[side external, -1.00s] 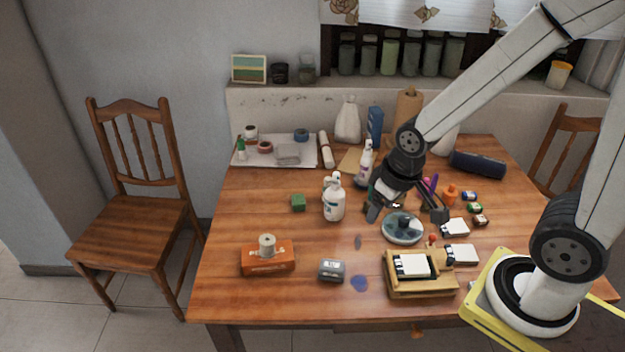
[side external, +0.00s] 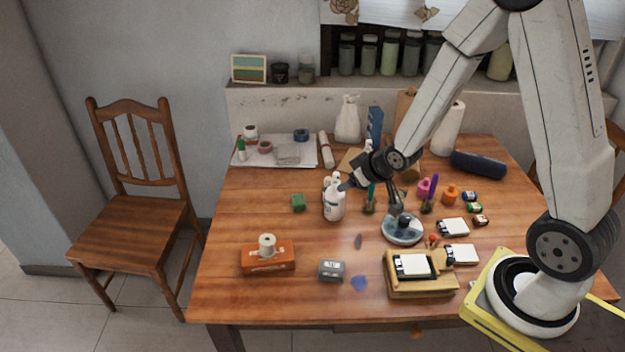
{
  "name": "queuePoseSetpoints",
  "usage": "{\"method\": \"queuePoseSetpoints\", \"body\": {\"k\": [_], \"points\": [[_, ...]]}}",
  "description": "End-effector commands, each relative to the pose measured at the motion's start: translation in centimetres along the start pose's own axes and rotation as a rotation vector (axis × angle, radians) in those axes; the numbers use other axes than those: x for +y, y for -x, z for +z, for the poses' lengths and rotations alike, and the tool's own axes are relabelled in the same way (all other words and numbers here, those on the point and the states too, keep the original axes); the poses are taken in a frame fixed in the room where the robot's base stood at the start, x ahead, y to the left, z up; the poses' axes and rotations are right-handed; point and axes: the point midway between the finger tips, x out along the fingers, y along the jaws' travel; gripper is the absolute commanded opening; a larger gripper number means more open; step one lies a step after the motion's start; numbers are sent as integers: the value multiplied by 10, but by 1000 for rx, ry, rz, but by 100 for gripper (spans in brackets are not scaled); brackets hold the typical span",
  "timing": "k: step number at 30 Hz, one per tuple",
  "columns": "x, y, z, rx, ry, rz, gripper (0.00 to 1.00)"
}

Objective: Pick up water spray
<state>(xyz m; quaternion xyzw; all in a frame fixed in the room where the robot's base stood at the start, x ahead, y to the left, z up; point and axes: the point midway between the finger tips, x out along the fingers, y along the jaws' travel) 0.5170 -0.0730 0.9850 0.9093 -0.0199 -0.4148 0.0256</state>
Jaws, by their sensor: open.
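A white bottle (side external: 334,204) with a white top stands upright left of the table's middle. A second slim white bottle (side external: 368,146) stands behind my arm, with only its top showing. I cannot tell for sure which one is the water spray. My gripper (side external: 372,194) is open and empty above the middle of the table. Its left finger reaches close to the upper right side of the front white bottle, and I cannot tell if they touch. The arm hides most of the slim bottle.
An orange box (side external: 267,258) and a grey sharpener (side external: 331,270) are nearer the front.

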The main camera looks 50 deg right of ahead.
Motion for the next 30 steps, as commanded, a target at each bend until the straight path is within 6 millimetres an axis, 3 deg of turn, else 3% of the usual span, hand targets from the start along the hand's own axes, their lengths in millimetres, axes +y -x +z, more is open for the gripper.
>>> {"method": "queuePoseSetpoints", "body": {"k": [6, 13, 21, 30], "points": [[24, -34, -5, 169, -5, -5, 70], [43, -59, -4, 356, -18, -23, 70], [57, -71, 3, 520, -40, -43, 70], [60, -72, 3, 558, -45, -48, 70]]}}
